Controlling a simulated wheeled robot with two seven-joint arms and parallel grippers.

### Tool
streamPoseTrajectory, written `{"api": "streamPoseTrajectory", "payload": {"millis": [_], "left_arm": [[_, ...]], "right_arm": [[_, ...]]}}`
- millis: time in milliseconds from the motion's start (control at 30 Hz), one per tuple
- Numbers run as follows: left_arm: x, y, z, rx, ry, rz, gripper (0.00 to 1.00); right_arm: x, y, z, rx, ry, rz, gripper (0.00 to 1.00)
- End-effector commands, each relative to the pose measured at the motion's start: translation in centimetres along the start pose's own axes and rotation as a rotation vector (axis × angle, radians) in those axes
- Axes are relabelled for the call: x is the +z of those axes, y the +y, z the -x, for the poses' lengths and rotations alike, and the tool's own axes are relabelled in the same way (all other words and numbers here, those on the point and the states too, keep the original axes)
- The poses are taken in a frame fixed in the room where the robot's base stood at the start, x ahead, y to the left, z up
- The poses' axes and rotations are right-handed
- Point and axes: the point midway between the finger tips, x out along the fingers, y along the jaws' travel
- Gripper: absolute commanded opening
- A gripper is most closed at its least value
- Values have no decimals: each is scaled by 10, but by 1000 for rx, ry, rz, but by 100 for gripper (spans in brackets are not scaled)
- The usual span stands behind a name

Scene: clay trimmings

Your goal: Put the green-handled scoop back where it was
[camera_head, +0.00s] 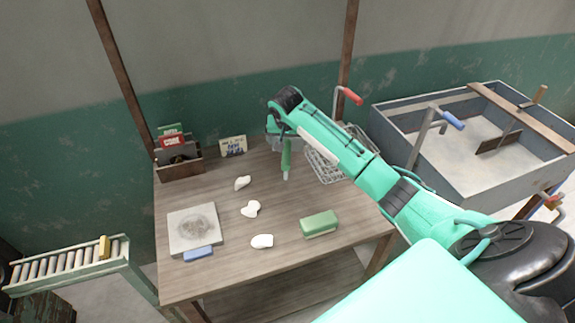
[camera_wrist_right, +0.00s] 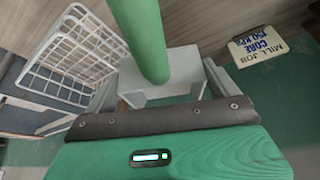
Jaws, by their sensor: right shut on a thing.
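The green-handled scoop shows mainly as its green handle (camera_head: 286,158), which hangs roughly upright below my right gripper (camera_head: 284,138) over the back of the table. My right gripper is shut on it. In the right wrist view the green handle (camera_wrist_right: 140,38) runs from the top edge toward the grey fingers (camera_wrist_right: 165,88). The scoop's metal end cannot be made out in either view. I cannot tell whether the handle's lower end touches the table. My left gripper is not in view.
On the wooden table (camera_head: 200,282) are a wire basket (camera_head: 325,168), white clay lumps (camera_head: 251,209), a green block (camera_head: 320,224), a grey slab (camera_head: 180,218), a small sign (camera_head: 232,146) and a wooden box (camera_head: 180,165). A large tray (camera_head: 480,184) stands right, with a blue-handled tool (camera_head: 452,120).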

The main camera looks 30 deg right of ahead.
Motion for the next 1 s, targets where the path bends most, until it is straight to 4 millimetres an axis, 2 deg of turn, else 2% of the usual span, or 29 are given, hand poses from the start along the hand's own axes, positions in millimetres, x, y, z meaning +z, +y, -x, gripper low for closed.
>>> {"api": "streamPoseTrajectory", "payload": {"millis": [100, 200, 467, 633, 767, 1000], "left_arm": [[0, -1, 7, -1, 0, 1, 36], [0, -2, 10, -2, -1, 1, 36], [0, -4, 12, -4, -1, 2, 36], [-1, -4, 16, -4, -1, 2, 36], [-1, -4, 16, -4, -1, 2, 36], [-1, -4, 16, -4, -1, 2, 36]], "right_arm": [[13, 1, -28, 2, -3, 1, 62], [20, 0, -47, 0, -2, 0, 62], [31, 0, -72, -1, -1, -1, 62], [40, 0, -95, 0, 0, 0, 62], [44, 0, -105, -2, 2, 0, 62], [44, 0, -106, -2, 2, 0, 62]]}}
